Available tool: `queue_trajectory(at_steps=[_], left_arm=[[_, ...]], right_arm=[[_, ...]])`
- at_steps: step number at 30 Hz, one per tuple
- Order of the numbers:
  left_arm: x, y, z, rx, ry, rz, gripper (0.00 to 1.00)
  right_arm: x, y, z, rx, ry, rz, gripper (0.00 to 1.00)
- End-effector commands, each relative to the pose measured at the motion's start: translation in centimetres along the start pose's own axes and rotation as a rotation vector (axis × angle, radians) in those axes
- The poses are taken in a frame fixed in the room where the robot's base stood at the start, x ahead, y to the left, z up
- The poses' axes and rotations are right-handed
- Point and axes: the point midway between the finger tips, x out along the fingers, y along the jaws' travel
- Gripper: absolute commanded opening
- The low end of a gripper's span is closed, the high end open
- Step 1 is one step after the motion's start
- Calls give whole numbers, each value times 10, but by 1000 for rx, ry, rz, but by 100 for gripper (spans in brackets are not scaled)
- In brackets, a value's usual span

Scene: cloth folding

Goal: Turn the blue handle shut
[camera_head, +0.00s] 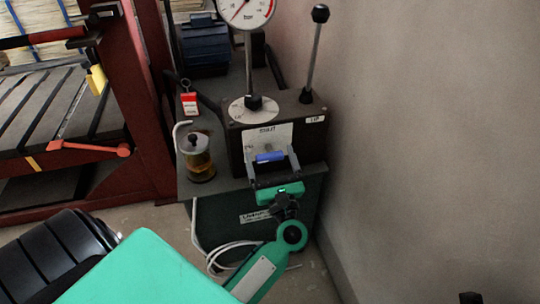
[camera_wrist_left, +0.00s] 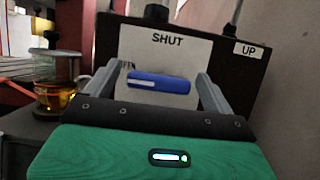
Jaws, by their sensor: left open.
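The blue handle (camera_head: 270,157) is a short bar on the front of a dark box, on a pale plate marked SHUT (camera_wrist_left: 168,39). It lies nearly level in both views; its pivot is hidden. My left gripper (camera_head: 270,153) is open in front of the box, one finger on each side of the handle. In the left wrist view the handle (camera_wrist_left: 158,82) sits between the two grey fingers, with a gap to the right finger. The left end is close to the left finger, and I cannot tell whether they touch.
A glass jar of amber liquid (camera_head: 198,160) stands left of the box. A gauge (camera_head: 246,11) and a black-knobbed lever (camera_head: 315,55) rise above it. A red-and-white tag (camera_head: 189,102) is behind the jar. A wall (camera_head: 430,130) closes the right side; a red rack (camera_head: 130,90) stands left.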

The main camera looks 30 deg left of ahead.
Motion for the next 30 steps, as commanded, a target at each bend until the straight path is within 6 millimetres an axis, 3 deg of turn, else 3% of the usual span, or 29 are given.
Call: queue_trajectory(at_steps=[12, 19, 30], left_arm=[[10, 0, 0, -1, 0, 0, 87], [10, 0, 0, 0, 0, 0, 44], [10, 0, 1, 25, 1, -11, 43]], right_arm=[[0, 0, 0, 1, 0, 0, 0], [0, 0, 0, 0, 2, -1, 0], [5, 0, -2, 0, 5, -1, 0]])
